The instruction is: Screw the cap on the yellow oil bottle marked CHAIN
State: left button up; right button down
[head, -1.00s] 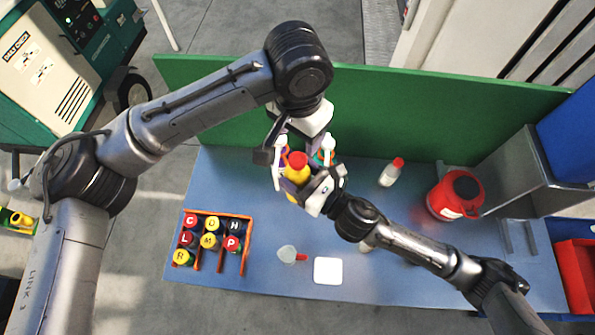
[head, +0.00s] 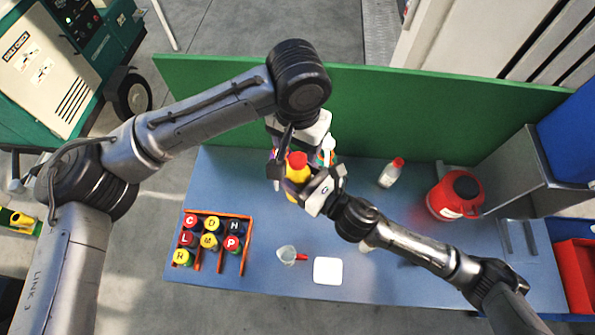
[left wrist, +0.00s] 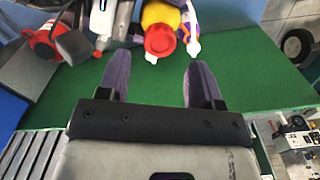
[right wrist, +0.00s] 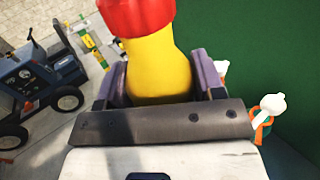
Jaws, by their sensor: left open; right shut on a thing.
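The yellow bottle (head: 299,174) is held up over the bench, clear of the rack. Its marking cannot be read. My right gripper (right wrist: 160,78) is shut on its yellow body. A red cap (head: 297,158) sits on top of the bottle's neck; how tight it is cannot be told. My left gripper (left wrist: 156,70) is open and empty. In the left wrist view the cap (left wrist: 160,40) lies just beyond its fingertips, in line with the gap between them, not gripped. In the right wrist view the cap (right wrist: 138,15) is cut off by the top edge.
Bottles with white spouts (head: 328,146) stand close behind, partly hidden by my left gripper. An orange rack (head: 250,232) of lettered caps, a small cup (head: 287,254), a white square (head: 328,271), a clear red-topped bottle (head: 391,173) and a red can (head: 455,194) are on the bench. A green panel (head: 420,120) rises behind.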

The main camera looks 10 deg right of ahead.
aim_at(297, 158)
pick_arm(q)
jog(key=shift+f, duration=2.75)
jog(key=shift+c, duration=0.2)
jog(key=c, duration=0.9)
jog(key=m, duration=0.8)
jog(key=shift+m, duration=0.3)
jog(key=o, duration=1.1)
notch_tip(297, 158, up, 12)
